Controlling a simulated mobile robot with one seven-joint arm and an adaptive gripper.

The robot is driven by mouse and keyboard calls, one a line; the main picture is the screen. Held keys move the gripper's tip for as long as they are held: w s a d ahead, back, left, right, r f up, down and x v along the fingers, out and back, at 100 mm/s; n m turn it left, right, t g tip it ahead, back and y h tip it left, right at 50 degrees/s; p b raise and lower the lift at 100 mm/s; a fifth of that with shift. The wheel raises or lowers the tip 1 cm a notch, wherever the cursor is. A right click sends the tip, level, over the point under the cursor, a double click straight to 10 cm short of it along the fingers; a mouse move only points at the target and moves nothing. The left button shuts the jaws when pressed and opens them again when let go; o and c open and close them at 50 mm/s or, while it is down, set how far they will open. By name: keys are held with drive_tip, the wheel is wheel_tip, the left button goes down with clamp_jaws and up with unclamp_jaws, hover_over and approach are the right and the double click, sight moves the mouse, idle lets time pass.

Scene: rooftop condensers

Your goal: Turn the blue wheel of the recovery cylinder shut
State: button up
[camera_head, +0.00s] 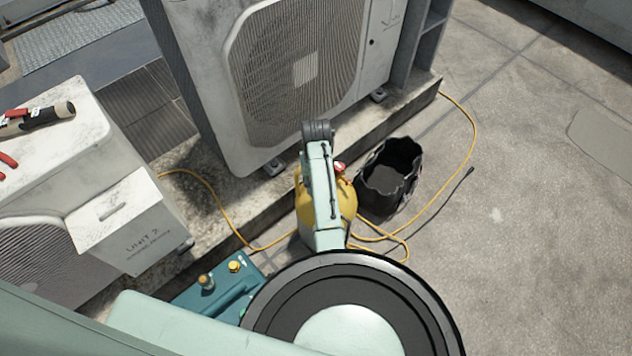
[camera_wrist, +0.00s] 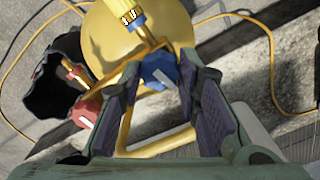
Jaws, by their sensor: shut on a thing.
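The yellow recovery cylinder (camera_head: 345,203) stands on the ground, partly hidden behind my arm in the head view. Its yellow top (camera_wrist: 125,35) fills the upper middle of the wrist view. The blue wheel (camera_wrist: 160,73) sits on the valve there, between the tips of my gripper (camera_wrist: 158,76). My gripper is shut on the blue wheel, one finger on each side. A red wheel (camera_wrist: 87,110) is just left of the left finger; it also shows in the head view (camera_head: 339,168). My fingertips and the blue wheel are hidden in the head view.
A black bucket (camera_head: 390,175) stands right of the cylinder. A yellow hose (camera_head: 470,130) loops over the ground. A condenser (camera_head: 290,80) stands behind on a concrete curb. A teal machine (camera_head: 215,295) is at front left. Open floor lies to the right.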

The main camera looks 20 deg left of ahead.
drive_tip(key=shift+m, duration=1)
drive_tip(key=o, duration=1.1)
drive_tip(key=shift+o, duration=0.2)
wheel_tip(320, 180, up, 8)
drive_tip(key=shift+f, duration=0.2)
